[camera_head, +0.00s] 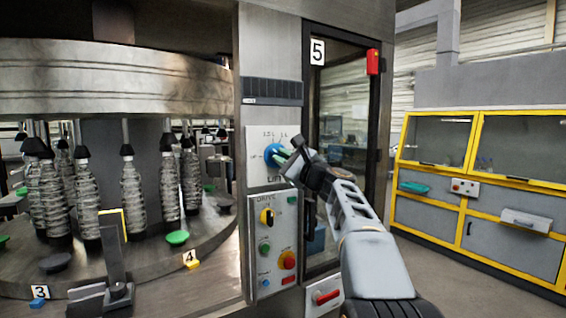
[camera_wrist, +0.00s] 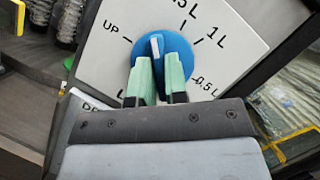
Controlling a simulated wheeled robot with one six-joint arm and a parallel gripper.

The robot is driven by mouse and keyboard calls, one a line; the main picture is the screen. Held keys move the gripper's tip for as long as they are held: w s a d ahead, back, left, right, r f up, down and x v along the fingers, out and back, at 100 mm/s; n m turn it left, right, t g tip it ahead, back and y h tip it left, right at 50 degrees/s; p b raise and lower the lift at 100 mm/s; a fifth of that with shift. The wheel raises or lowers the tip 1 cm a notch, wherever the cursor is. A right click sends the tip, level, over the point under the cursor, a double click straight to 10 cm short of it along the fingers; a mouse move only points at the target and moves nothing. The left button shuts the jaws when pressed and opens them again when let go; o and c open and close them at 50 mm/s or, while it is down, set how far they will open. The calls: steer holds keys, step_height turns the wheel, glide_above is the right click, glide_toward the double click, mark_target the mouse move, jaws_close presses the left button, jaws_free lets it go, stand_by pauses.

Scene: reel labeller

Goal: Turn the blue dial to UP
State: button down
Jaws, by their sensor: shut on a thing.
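The blue dial (camera_head: 271,153) sits on a pale label plate on the machine's steel column. In the wrist view the dial (camera_wrist: 180,50) fills the middle, and its white pointer mark (camera_wrist: 154,46) lies between the UP tick on the left and the tick of the partly cut-off ".5 L" label at the top. "1 L" and "0.5 L" are printed on the right. My gripper (camera_wrist: 160,80) has its pale green fingertips shut on the dial, covering its lower part. In the head view my gripper (camera_head: 287,160) reaches the dial from the right.
Below the dial is a drive panel (camera_head: 272,245) with a yellow-black switch, a red knob and several buttons. A glass door marked 5 (camera_head: 335,75) stands right of the column. The carousel with bottles (camera_head: 130,200) is at left; yellow-framed cabinets (camera_head: 480,190) stand at right.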

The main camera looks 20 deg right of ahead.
steer(key=shift+n+g+y+p, duration=0.25)
steer(key=shift+n+g, duration=0.7)
steer(key=shift+n, duration=1.45)
steer(key=shift+n+g+y+p, duration=0.1)
steer(key=shift+n+g+p, duration=0.25)
steer(key=shift+n+g, duration=1.35)
steer(key=shift+n+t, duration=0.75)
steer(key=shift+n, duration=0.15)
steer(key=c, duration=1.1)
jaws_free()
steer(key=shift+c, duration=0.2)
steer(key=b+v, duration=0.3)
steer(key=v, duration=1)
steer(key=shift+s+d+r, duration=0.15)
steer(key=shift+s+r, duration=0.05)
steer(key=shift+s, duration=0.2)
